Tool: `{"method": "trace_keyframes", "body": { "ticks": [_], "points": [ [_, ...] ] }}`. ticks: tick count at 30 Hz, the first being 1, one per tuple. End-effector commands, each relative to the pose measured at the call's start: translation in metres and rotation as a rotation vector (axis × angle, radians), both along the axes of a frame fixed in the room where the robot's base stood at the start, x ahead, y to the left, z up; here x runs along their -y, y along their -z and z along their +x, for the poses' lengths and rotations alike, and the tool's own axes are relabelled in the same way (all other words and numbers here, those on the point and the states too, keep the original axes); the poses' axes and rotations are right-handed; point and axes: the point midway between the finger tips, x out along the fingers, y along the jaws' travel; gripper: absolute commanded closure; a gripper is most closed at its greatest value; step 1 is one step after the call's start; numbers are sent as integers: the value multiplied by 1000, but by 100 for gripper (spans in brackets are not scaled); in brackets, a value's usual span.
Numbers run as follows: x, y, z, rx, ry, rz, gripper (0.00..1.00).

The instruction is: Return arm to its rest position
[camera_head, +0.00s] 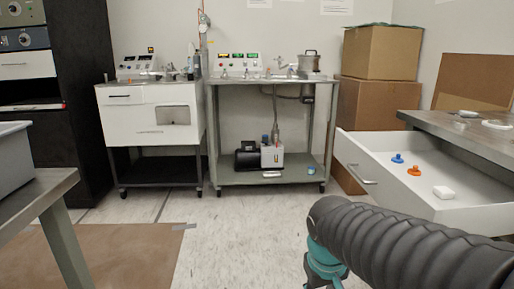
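My arm shows at the lower right as a thick black ribbed sleeve with a teal joint at its left end. It crosses in front of the lower part of the open white drawer. My gripper is out of view, below the bottom edge of the picture. The drawer (372,158) stands pulled out from under the grey table (470,136) on the right. A blue piece (398,158), an orange piece (414,171) and a small white block (443,192) lie apart inside it.
A steel cart (270,83) with gauges and a pump (272,155) stands at the back. A white drawer unit (150,115) is left of it. Cardboard boxes (382,52) are stacked back right. A grey table (40,192) is front left. The middle floor is clear.

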Motion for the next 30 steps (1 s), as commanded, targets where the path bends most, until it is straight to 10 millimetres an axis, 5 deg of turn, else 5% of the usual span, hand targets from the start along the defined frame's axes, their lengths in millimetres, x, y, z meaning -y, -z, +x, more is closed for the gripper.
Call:
{"method": "trace_keyframes", "body": {
  "ticks": [6,12,19,30],
  "points": [
    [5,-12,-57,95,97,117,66],
    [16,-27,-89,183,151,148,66],
    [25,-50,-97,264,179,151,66],
    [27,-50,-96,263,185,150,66]
  ]
}}
